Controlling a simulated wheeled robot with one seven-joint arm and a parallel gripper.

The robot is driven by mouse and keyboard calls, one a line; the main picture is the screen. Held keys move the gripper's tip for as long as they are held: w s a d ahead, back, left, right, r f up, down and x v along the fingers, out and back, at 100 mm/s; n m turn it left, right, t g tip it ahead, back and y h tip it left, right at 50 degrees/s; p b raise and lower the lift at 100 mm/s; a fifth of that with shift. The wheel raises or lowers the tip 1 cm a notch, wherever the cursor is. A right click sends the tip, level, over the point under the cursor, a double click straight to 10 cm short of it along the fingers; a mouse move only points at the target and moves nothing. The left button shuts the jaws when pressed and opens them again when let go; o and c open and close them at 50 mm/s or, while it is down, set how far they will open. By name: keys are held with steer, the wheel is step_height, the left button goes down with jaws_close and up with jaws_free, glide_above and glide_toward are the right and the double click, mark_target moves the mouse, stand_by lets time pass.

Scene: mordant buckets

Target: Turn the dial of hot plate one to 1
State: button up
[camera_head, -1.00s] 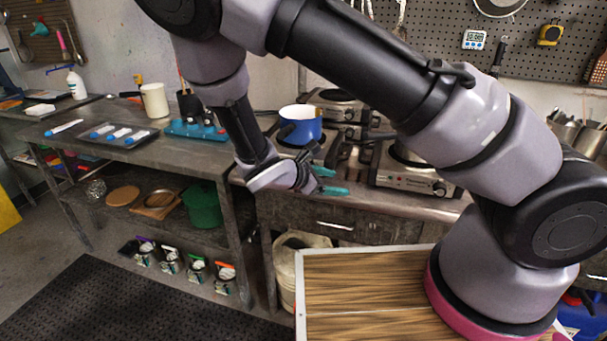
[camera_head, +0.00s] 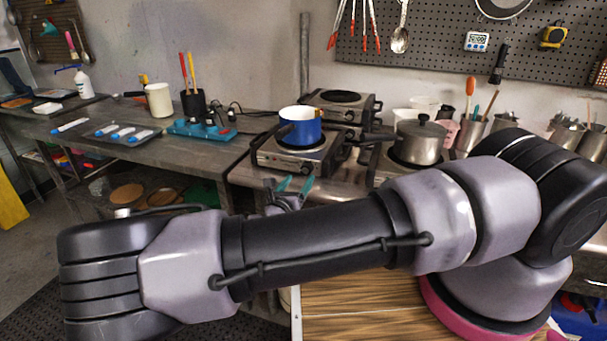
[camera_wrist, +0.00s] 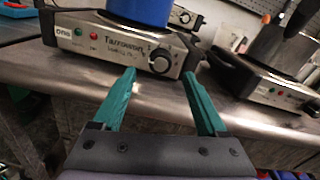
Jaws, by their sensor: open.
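Hot plate one (camera_wrist: 110,38) fills the upper part of the wrist view, with a label reading "one", red and green lights and a steel front. Its dial (camera_wrist: 160,60) is a round knob at the right of that front. My gripper (camera_wrist: 158,80) is open and empty, its teal fingers pointing at the front, with the dial seen between the fingertips. I cannot tell how far the tips are from it, nor read the dial's setting. In the head view, hot plate one (camera_head: 272,158) carries a blue pot (camera_head: 301,130), and my gripper (camera_head: 296,184) is just in front of it.
A second hot plate (camera_wrist: 270,83) stands to the right, under a steel pot (camera_head: 420,141). Another hot plate (camera_head: 345,104) stands behind. A teal power strip (camera_head: 203,130) lies to the left.

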mark_target(305, 171)
steer(key=x, duration=0.5)
jaws_close()
